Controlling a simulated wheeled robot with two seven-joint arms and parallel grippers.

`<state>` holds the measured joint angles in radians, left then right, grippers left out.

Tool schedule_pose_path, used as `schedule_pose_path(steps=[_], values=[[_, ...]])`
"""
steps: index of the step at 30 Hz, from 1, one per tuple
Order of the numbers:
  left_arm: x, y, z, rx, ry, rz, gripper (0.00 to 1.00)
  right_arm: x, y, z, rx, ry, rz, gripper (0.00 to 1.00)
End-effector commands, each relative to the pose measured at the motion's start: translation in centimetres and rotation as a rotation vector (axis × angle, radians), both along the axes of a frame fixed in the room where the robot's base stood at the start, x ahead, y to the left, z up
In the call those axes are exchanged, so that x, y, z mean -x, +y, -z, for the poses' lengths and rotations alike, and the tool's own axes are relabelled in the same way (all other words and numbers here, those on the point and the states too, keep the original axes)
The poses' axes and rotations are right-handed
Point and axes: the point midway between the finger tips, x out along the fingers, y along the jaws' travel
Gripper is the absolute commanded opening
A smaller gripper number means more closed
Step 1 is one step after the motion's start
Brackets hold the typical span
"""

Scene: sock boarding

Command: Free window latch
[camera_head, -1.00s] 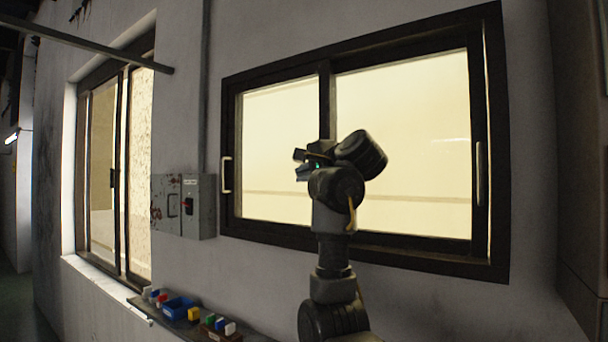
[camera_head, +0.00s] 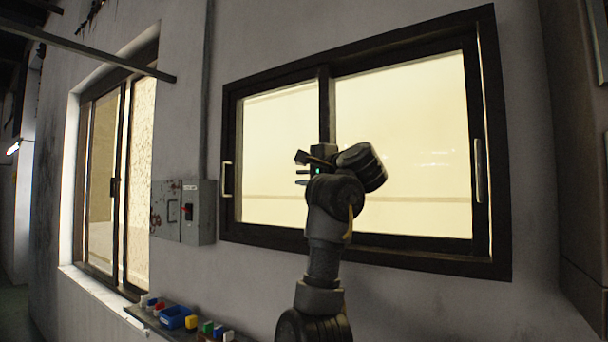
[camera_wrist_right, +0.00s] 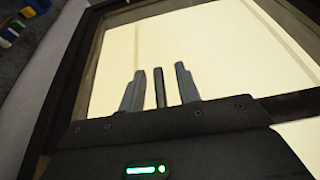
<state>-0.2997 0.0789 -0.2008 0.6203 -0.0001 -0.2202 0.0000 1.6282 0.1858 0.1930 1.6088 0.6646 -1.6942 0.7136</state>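The sliding window (camera_head: 364,258) has a dark frame and two pale, bright panes, with a light handle (camera_head: 227,179) at its left edge and another (camera_head: 479,170) at its right. My right gripper (camera_head: 302,177) is in front of the window, by the lower part of the middle upright, its fingers pointing left. In the right wrist view its two grey fingers (camera_wrist_right: 159,84) stand apart, with a thin dark bar (camera_wrist_right: 160,88) between them and gaps on both sides. I cannot tell whether this bar is the latch. My left gripper is out of view.
A grey electrical box (camera_head: 198,212) is on the wall left of the window. A shelf (camera_head: 147,318) below holds a blue bin (camera_head: 175,317) and several small coloured blocks. Another window (camera_head: 115,188) is farther left. A pipe (camera_head: 110,64) crosses the upper left.

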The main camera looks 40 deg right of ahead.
Motion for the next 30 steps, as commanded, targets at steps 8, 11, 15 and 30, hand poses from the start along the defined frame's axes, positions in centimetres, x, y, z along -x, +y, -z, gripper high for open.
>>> schedule_pose_path(steps=[8,11,15,30], values=[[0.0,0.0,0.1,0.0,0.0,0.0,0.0,0.2,0.0,0.0,0.001,-0.001,0.001,0.33],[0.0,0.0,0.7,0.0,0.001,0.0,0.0,1.0,0.0,0.1,0.001,-0.004,0.003,0.33],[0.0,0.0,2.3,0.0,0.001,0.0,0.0,3.5,0.2,0.5,0.003,-0.005,0.005,0.33],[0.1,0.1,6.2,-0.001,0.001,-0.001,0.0,10.6,1.1,0.3,0.0,-0.001,0.0,0.33]])
